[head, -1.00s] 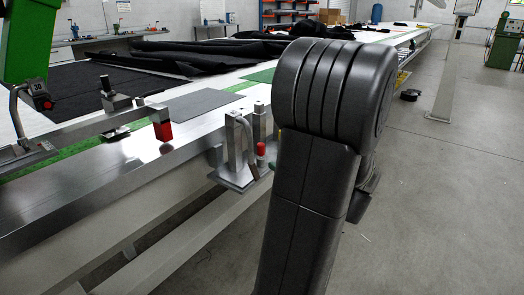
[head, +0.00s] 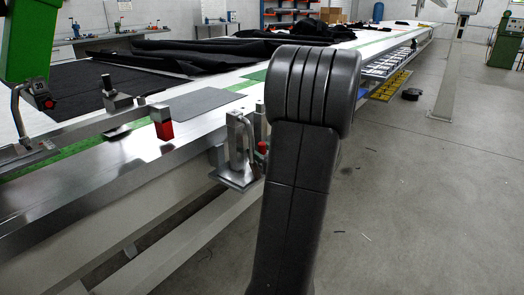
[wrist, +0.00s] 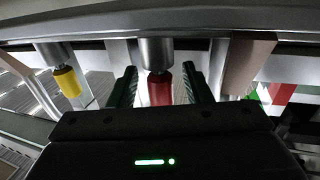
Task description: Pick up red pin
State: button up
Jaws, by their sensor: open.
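The red pin (wrist: 160,90) is a red cylinder under a grey metal cylinder in the middle of the wrist view. My gripper (wrist: 160,78) is open, with one dark green finger on each side of the pin. Narrow gaps show between the pin and the fingers; how deep it sits between them I cannot tell. In the head view a small red end (head: 262,147), likely the same pin, shows by the bracket on the table's side, partly hidden by my arm. My gripper is hidden there.
A yellow pin (wrist: 68,82) under a similar metal cylinder is left of my gripper. A beige block (wrist: 247,65) stands close on the right. The metal bracket (head: 237,165) and long table edge (head: 110,180) lie left of my arm.

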aim_at(262, 142)
grip_shut()
notch_tip(262, 142, up, 12)
jog(key=shift+r+p, duration=0.1)
jog(key=shift+p, duration=0.8)
dwell(0.3)
